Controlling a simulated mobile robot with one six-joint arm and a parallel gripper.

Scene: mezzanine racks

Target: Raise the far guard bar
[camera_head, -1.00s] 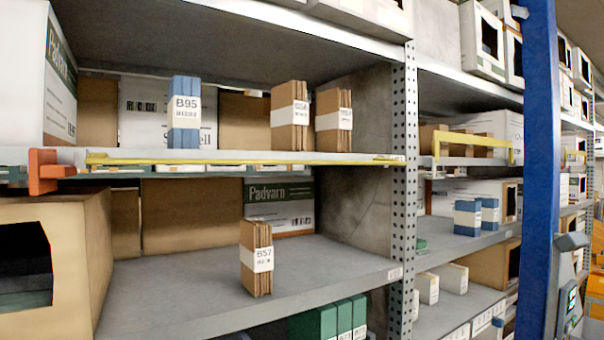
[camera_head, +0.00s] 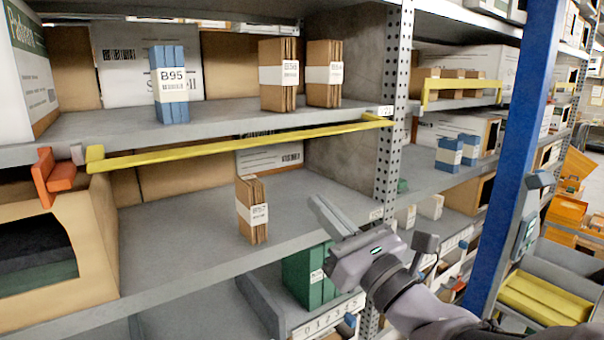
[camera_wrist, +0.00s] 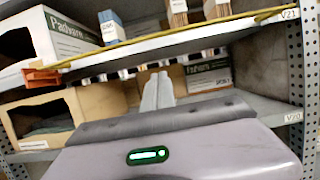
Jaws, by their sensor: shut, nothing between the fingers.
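A long yellow guard bar (camera_head: 240,145) runs along the front edge of the nearer bay's upper shelf, from beside an orange latch (camera_head: 58,178) at left to the perforated upright at right. It is low, roughly level with the shelf edge, and also shows in the wrist view (camera_wrist: 180,38). A second yellow guard bar (camera_head: 463,85) stands in the farther bay, across the front of small brown boxes, above its shelf edge. My gripper (camera_head: 318,203) is shut and empty, in front of the lower shelf, right of the B57 carton and apart from both bars. Its fingers point toward the shelves in the wrist view (camera_wrist: 158,88).
The B57 carton (camera_head: 251,210) stands on the lower shelf, with bare shelf around it. The blue B95 carton (camera_head: 169,85) and brown cartons (camera_head: 279,75) stand behind the nearer bar. A blue post (camera_head: 517,140) rises at right, and the perforated upright (camera_head: 393,130) separates the bays.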

